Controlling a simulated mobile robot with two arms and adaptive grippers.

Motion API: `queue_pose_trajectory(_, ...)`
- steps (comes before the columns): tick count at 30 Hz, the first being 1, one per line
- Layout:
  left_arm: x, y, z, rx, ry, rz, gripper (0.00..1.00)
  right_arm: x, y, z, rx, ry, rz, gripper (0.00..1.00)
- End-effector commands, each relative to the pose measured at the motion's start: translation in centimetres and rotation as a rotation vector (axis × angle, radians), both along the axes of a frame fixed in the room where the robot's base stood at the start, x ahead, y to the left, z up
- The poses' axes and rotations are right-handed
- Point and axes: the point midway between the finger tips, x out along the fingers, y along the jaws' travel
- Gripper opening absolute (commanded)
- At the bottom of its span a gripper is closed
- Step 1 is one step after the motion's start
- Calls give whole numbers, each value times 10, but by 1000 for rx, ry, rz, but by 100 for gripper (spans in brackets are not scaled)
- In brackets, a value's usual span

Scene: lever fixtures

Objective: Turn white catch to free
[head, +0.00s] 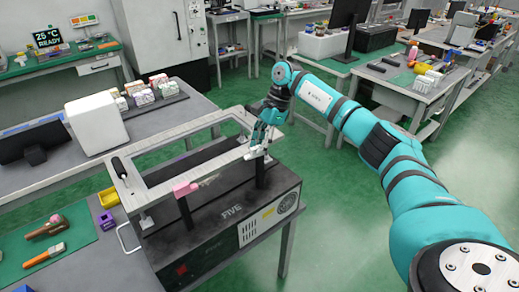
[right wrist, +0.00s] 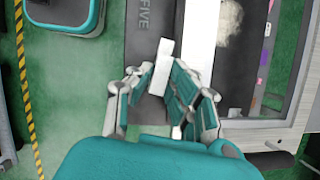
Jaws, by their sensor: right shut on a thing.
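The white catch (head: 249,156) is a small pale bar at the right end of the frame on top of the black FIVE unit (head: 215,235). My right gripper (head: 263,143) reaches down to it and is shut on it. In the right wrist view, the white catch (right wrist: 163,62) sticks out beyond the fingertips of my right gripper (right wrist: 157,82), tilted a little from upright. The fingers partly hide its near end. My left gripper is not in view.
A pink handle (head: 184,189) sits on the frame left of the white catch. A black-handled lever (head: 119,168) stands at the frame's left corner. A yellow tray (head: 108,197) and a purple block (head: 105,220) lie on the bench left of the unit. Green floor is free at right.

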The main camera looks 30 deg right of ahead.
Motion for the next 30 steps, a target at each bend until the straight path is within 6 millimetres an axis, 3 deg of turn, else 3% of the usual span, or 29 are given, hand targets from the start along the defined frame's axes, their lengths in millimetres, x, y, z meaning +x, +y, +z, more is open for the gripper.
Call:
queue_pose_trajectory(12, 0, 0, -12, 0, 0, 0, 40, 1, 0, 1, 0, -5, 185, 0)
queue_pose_trajectory(29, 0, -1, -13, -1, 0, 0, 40, 1, -1, 1, -2, -4, 211, 0)
queue_pose_trajectory(30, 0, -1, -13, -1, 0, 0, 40, 1, -1, 1, -2, -4, 211, 21)
